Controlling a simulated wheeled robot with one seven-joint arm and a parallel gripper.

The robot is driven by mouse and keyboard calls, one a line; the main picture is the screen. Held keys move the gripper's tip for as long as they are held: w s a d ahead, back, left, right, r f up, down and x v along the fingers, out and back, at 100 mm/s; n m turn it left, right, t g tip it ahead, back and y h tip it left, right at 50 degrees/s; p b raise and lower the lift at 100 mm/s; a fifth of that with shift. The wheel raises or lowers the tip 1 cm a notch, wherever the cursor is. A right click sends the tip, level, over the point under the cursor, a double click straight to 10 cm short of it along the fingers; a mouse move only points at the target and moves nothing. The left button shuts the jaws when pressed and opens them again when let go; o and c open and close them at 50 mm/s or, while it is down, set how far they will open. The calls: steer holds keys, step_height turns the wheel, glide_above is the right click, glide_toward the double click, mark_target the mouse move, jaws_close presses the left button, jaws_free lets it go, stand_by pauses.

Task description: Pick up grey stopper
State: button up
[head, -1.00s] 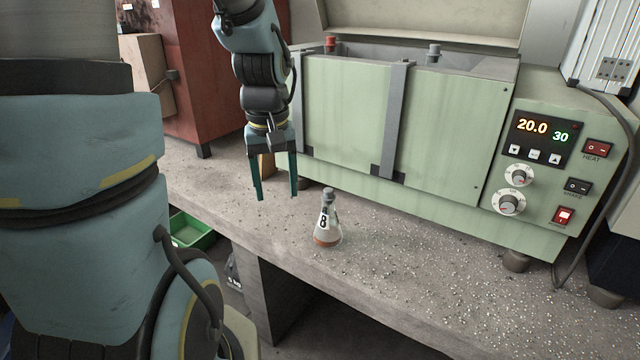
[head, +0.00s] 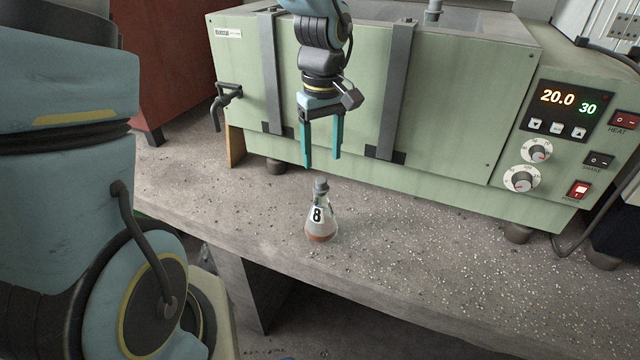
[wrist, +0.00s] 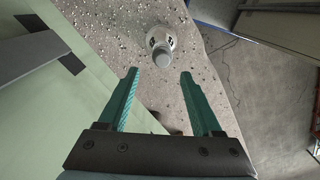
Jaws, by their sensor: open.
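The flask stands upright on the concrete bench. My gripper (head: 322,162) is open and empty, its two teal fingers pointing down above the stopper, apart from it. In the wrist view the stopper (wrist: 162,58) shows beyond the tips of my open gripper (wrist: 158,74), roughly between the finger lines, with the flask (wrist: 160,38) behind it.
A green water bath (head: 450,110) with a control panel stands close behind the flask, with straps and a tap on its front. The concrete bench (head: 420,250) is clear around the flask. Its front edge lies just before the flask.

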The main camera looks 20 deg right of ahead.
mark_target(321, 180)
steer(key=shift+s+a+f+p, duration=0.1)
steer(key=shift+f+p, duration=0.2)
steer(key=shift+f, duration=1.15)
steer(key=shift+s+a+f+p, duration=0.1)
steer(key=shift+f+p, duration=0.15)
steer(key=shift+f, duration=1.15)
jaws_close()
